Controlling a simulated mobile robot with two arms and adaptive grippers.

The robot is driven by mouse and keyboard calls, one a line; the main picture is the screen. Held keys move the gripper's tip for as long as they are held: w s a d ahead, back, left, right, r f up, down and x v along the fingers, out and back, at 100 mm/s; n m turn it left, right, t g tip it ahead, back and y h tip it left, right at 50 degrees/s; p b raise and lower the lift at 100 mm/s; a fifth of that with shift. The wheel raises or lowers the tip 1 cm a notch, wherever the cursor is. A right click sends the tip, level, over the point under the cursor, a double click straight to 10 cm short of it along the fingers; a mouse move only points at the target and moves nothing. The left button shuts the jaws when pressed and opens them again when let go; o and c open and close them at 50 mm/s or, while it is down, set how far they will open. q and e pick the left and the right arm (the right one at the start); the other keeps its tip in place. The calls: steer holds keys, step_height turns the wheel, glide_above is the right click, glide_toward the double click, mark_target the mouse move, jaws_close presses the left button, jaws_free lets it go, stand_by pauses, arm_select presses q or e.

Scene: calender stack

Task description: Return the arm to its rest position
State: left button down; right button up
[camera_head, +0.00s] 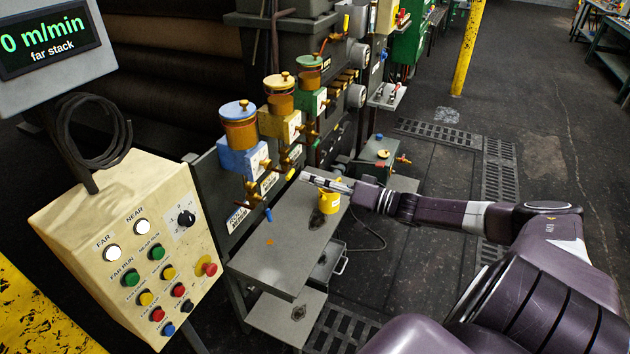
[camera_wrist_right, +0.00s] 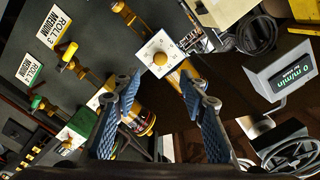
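My right arm comes in from the lower right in the head view and reaches out over a grey metal table (camera_head: 262,265). Its gripper (camera_head: 318,181) is above the table, in front of the row of oil lubricators. A yellow can (camera_head: 328,204) shows just below the gripper in the picture; the gripper partly covers it. In the right wrist view the two blue-padded fingers (camera_wrist_right: 160,88) stand apart with nothing gripped between them. A pale box with a dial (camera_wrist_right: 157,57) shows beyond the gap. My left gripper is not in view.
Lubricators with blue (camera_head: 240,130), yellow and green (camera_head: 312,100) parts line the machine's side. A cream control box (camera_head: 130,240) with a display (camera_head: 50,38) stands at left. An open drawer (camera_head: 325,262) is under the table.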

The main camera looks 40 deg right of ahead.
steer(key=shift+s, duration=0.1)
stand_by(0.5)
steer(key=s+d+f+g+h+b, duration=0.1)
steer(key=s+f+h, duration=0.2)
steer(key=f, duration=0.9)
steer(key=s+f+g+h+b, duration=0.1)
steer(key=s+f+g+h, duration=0.1)
steer(key=f, duration=1)
steer(key=s+a+f+n+g+h, duration=0.1)
steer(key=s+a+f+g, duration=0.1)
steer(key=s+f, duration=0.45)
steer(key=s+a+f+n+g+h, duration=0.1)
steer(key=s+f, duration=0.2)
steer(key=f, duration=0.7)
steer(key=s+a+f+n+g+b, duration=0.1)
steer(key=s+a+f+g, duration=0.3)
steer(key=s+f, duration=0.45)
steer(key=s+a+f+n+g+b, duration=0.1)
steer(key=s+a+f, duration=0.55)
steer(key=s, duration=0.25)
steer(key=s+a+f+n+g, duration=0.1)
steer(key=s+a+f+g, duration=0.1)
steer(key=s+a, duration=0.4)
steer(key=s+a+f+n+g, duration=0.2)
steer(key=s+a+f, duration=0.2)
steer(key=s, duration=0.6)
steer(key=shift+s+a+f+g+b, duration=0.2)
steer(key=shift+s+a+g+b, duration=0.15)
steer(key=shift+a, duration=0.5)
steer(key=shift+w, duration=0.1)
